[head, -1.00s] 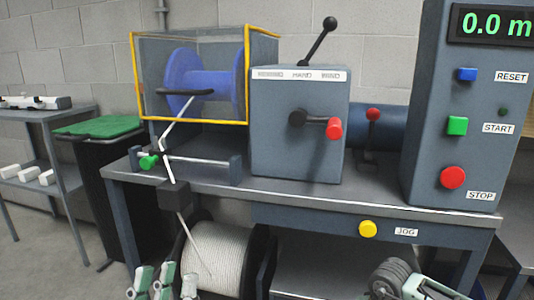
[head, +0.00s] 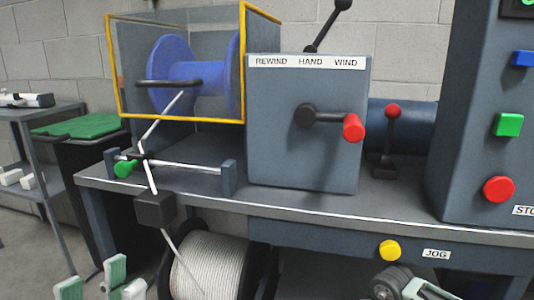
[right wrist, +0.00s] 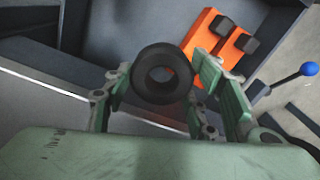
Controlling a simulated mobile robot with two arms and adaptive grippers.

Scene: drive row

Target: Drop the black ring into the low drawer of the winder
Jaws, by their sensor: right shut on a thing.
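The black ring (right wrist: 161,74) is held between the green fingers of my right gripper (right wrist: 160,90) in the right wrist view, with its hole facing the camera. In the head view my right gripper (head: 402,286) is at the bottom edge, in front of the bench and below the yellow button, mostly cut off. My left gripper (head: 98,285) is at the bottom left, its pale fingers apart and nothing seen between them. The winder (head: 308,140) stands on the bench, with a blue reel (head: 185,75) behind a yellow-edged guard. I cannot make out the low drawer for certain.
In the right wrist view an orange piece with black blocks (right wrist: 206,60) lies beyond the ring, and a blue-knobbed lever (right wrist: 309,69) is at right. The bench edge (head: 330,222) crosses the head view. A white rope spool (head: 212,266) stands below; a green-lidded bin (head: 78,127) is left.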

